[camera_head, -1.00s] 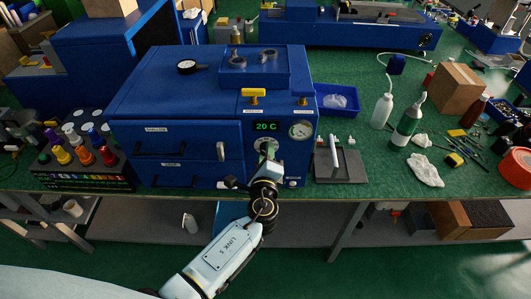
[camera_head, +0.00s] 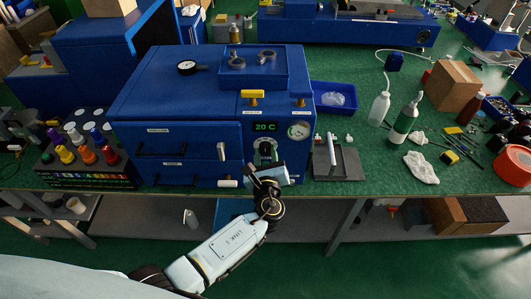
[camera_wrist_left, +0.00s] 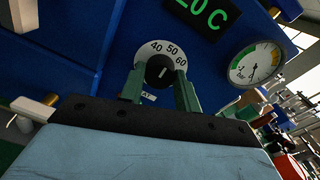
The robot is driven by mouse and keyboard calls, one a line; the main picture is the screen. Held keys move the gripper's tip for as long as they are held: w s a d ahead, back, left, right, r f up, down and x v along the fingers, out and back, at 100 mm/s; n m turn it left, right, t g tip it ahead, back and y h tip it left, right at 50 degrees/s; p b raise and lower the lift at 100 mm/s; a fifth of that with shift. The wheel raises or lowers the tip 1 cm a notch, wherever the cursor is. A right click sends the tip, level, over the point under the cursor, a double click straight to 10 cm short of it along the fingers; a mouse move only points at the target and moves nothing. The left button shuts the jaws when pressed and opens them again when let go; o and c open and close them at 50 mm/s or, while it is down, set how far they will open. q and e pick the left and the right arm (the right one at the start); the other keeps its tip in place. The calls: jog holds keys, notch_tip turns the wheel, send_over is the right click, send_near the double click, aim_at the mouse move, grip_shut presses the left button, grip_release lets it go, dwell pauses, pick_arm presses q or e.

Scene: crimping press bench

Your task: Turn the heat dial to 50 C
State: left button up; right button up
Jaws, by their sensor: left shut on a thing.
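The heat dial (camera_wrist_left: 160,72) is a black knob on a pale round scale, on the front of the blue press. In the left wrist view its scale shows 40, 50 and 60. A short white mark on the knob tilts up and right, roughly toward 50; its exact reading is hard to tell. My left gripper (camera_wrist_left: 160,88) has its green fingers on both sides of the knob, shut on it. In the head view the dial (camera_head: 265,147) shows just above my left gripper (camera_head: 265,166). The green display (camera_head: 265,127) reads 20 C. My right gripper is out of view.
A pressure gauge (camera_head: 299,131) sits right of the dial, and a yellow-handled valve (camera_head: 252,95) above. A white drawer handle (camera_head: 221,151) is left of it. A bottle rack (camera_head: 85,165) stands left of the press; a grey plate (camera_head: 337,162) lies right.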

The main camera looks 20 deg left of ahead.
pick_arm(q)
jog(key=shift+f+m, duration=0.1)
jog(key=shift+m, duration=0.2)
jog(key=o, duration=1)
jog(key=shift+c, duration=0.2)
jog(key=v, duration=1.3)
jog(key=shift+s+b, duration=0.2)
jog(key=shift+b, duration=0.25)
